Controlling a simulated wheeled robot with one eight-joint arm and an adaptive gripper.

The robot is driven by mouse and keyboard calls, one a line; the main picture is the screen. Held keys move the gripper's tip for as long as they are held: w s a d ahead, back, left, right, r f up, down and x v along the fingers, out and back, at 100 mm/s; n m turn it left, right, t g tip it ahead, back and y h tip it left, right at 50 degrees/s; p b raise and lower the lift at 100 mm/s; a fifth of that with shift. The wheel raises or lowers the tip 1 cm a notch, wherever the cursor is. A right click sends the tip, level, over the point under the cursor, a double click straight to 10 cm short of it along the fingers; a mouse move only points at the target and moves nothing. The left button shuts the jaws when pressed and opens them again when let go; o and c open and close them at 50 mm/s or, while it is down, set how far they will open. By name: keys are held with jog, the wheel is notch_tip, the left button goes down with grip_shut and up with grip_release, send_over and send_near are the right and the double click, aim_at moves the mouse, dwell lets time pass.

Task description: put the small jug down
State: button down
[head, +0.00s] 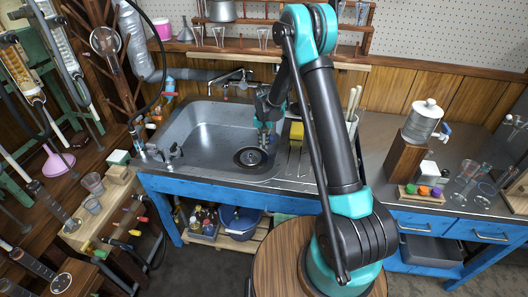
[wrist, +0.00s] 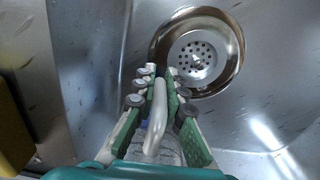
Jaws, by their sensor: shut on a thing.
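My gripper (head: 265,140) is inside the metal sink (head: 205,130), above and beside the drain (head: 250,157). In the wrist view my gripper (wrist: 160,72) is shut on a pale, slim, handle-like part, which I take to be the small jug (wrist: 157,110). A clear glassy part shows below it, close to the gripper's base. The rest of the jug is hidden by the gripper, and I cannot make the jug out in the head view. I cannot tell whether it touches the sink floor. The drain (wrist: 198,55) lies just beyond the fingertips.
A yellow block (head: 297,130) stands at the sink's right edge; a yellow thing (wrist: 12,135) also shows at the wrist view's left edge. The tap (head: 232,80) is at the sink's back. The sink's left part is clear. A water dispenser (head: 422,120) stands on the right counter.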

jog(key=shift+f, duration=2.6)
jog(key=shift+f, duration=0.15)
jog(key=c, duration=1.6)
grip_release()
